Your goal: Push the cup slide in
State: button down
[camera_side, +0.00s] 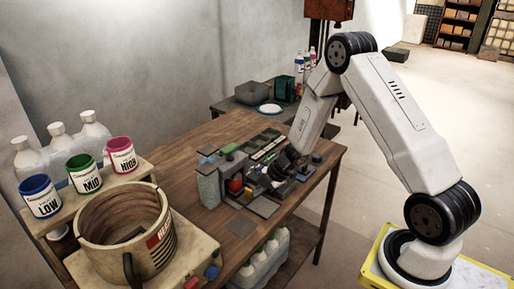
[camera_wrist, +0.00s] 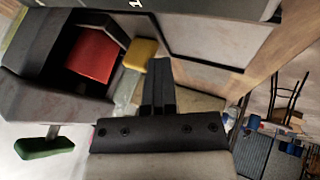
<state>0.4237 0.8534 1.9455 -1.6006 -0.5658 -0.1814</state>
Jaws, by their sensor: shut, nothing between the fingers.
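My gripper (camera_wrist: 160,72) is shut and empty; its two dark fingers lie together in the wrist view. In the side view my gripper (camera_side: 276,177) is low at the bench-top apparatus, and its fingertips are hard to make out. A red block (camera_wrist: 92,57) sits inside a dark grey housing at the upper left of the wrist view. A yellow block (camera_wrist: 140,53) is just left of the fingertips, and I cannot tell whether they touch it. The red part (camera_side: 235,186) also shows in the side view. I cannot tell which part is the cup slide.
A green handle (camera_wrist: 45,148) sticks out at the lower left of the wrist view. A heater vat (camera_side: 125,230) and LOW (camera_side: 40,197), MID (camera_side: 84,174) and HIGH (camera_side: 121,154) cups stand at the left. Jugs (camera_side: 262,258) stand below the bench's front edge.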

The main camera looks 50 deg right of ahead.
jog(key=shift+w, duration=0.1)
dwell(0.4)
jog(key=shift+s, duration=0.5)
jog(key=s, duration=0.3)
jog(key=v, duration=1)
notch_tip(320, 180, up, 4)
jog(key=w+a+m+t+h, duration=0.1)
jog(key=w+a+m+h, duration=0.25)
jog(key=m, duration=0.35)
jog(key=s+a+r+m+g+h, duration=0.1)
jog(key=s+a+m+g, duration=0.3)
jog(key=s+a+m, duration=0.5)
jog(key=shift+s+a+r+m, duration=0.4)
jog(key=shift+s+a+r, duration=0.15)
jog(key=shift+s, duration=0.7)
